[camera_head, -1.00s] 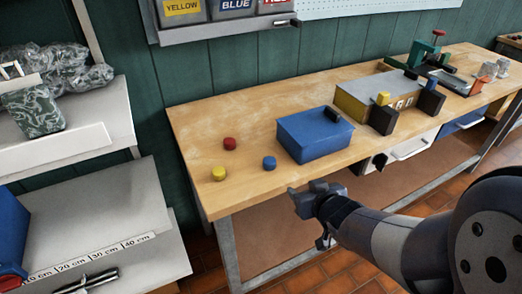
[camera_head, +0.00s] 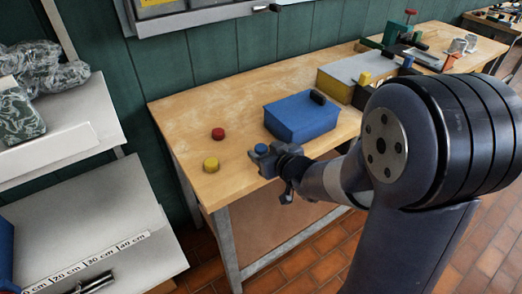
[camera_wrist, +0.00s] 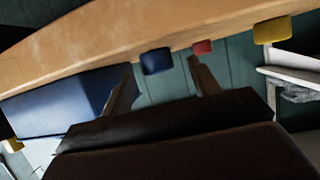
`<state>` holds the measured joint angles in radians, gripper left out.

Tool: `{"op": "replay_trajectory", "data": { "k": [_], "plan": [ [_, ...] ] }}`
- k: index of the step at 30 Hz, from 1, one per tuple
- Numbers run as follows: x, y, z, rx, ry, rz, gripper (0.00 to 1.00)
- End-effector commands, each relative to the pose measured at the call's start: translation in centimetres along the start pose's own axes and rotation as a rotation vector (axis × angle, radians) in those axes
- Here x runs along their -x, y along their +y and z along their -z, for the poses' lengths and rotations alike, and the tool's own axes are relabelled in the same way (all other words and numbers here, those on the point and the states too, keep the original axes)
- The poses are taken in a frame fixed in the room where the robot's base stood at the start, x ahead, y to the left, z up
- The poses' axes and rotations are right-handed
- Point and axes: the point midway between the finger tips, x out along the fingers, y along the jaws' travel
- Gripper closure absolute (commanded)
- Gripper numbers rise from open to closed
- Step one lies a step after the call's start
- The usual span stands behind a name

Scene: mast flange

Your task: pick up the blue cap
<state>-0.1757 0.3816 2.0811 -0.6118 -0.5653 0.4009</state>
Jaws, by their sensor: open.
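The small round blue cap (camera_head: 261,149) stands on the wooden workbench near its front edge, partly hidden by my gripper in the head view. In the wrist view the blue cap (camera_wrist: 156,61) lies just beyond the space between my two fingertips. My gripper (camera_head: 262,156) is at the bench's front edge, close to the cap. In the wrist view my gripper (camera_wrist: 162,75) has its fingers spread apart, with nothing between them. I cannot tell whether a finger touches the cap.
A red cap (camera_head: 218,133) and a yellow cap (camera_head: 211,165) stand to the left on the workbench (camera_head: 185,115). A blue box (camera_head: 300,117) with a dark handle sits just right of the blue cap. A grey and yellow box (camera_head: 345,79) is farther right. Shelves (camera_head: 60,125) stand at left.

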Motion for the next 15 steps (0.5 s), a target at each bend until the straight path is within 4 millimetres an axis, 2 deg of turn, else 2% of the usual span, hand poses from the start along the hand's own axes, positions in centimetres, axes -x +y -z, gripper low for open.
{"op": "replay_trajectory", "data": {
  "k": [3, 6, 15],
  "plan": [
    [-1.8, 0.1, 0.1, 0.001, -0.003, 0.001, 0.42],
    [-2.7, 0.1, 0.2, -0.001, -0.002, 0.001, 0.42],
    [-3.1, 0.1, 0.2, 0.000, -0.001, 0.000, 0.42]
  ]
}}
